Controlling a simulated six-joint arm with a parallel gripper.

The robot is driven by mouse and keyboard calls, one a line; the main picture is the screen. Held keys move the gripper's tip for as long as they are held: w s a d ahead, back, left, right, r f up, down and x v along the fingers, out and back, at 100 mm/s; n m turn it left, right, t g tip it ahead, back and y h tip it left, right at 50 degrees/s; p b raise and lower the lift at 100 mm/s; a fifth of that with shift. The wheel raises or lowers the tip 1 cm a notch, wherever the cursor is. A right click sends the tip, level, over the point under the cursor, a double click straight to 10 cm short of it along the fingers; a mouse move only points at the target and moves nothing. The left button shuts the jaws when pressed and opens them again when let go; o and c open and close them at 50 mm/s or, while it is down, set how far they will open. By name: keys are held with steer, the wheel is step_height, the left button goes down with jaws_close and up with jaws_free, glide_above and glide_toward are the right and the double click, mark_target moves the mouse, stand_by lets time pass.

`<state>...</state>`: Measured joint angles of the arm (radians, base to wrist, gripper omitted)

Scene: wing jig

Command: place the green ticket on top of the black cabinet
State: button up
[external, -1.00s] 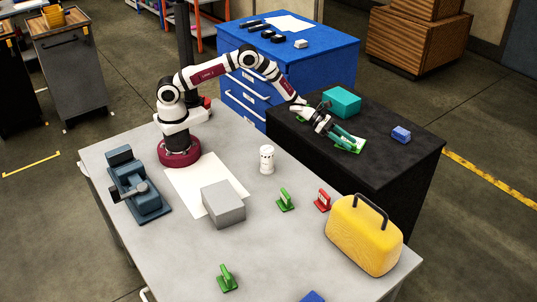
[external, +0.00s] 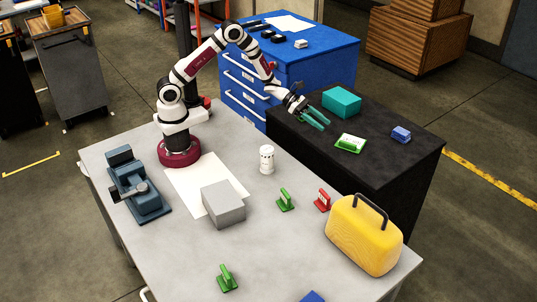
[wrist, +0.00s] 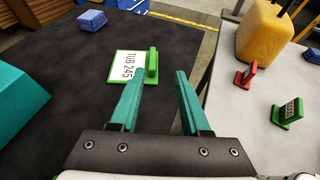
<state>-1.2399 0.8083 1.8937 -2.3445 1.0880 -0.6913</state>
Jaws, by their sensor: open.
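A green ticket (external: 350,143) with a white label lies flat on top of the black cabinet (external: 376,165). In the wrist view the ticket (wrist: 126,67) reads "TUB 245" and has a green grip along its right side. My gripper (external: 319,119) is open and empty above the cabinet, to the upper left of the ticket and apart from it. In the wrist view its teal fingers (wrist: 158,75) are spread, with the ticket beyond their tips. Two other green pieces, one nearer (external: 227,278) and one farther (external: 285,200), stand on the grey table.
A teal box (external: 341,101) and a small blue block (external: 401,134) also sit on the cabinet. A red ticket (external: 322,201), yellow case (external: 363,236), white cup (external: 267,160), grey block (external: 223,205) and blue vise (external: 137,185) stand on the table.

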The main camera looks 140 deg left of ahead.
steer(key=w+d+r+m+g+h, duration=0.1)
steer(key=w+d+r+m+h, duration=0.15)
steer(key=d+m, duration=0.5)
steer(key=w+d+r+m+g+h, duration=0.15)
steer(key=d+r+m+h, duration=0.25)
steer(key=d, duration=0.7)
steer(key=w+d+r+m+h, duration=0.3)
steer(key=d+m+h, duration=0.15)
steer(key=d, duration=0.55)
steer(key=s+d+m+g, duration=0.8)
steer(key=s+d+m, duration=0.5)
steer(key=d+m, duration=0.35)
steer(key=s+a+m+g+y, duration=0.1)
steer(key=s+a+m+y, duration=0.1)
steer(key=s+m+y, duration=0.2)
steer(key=s+a+m+g+y, duration=0.1)
steer(key=s+m+y, duration=0.3)
steer(key=s+m, duration=0.5)
steer(key=shift+a+r, duration=0.25)
steer(key=shift+a, duration=0.65)
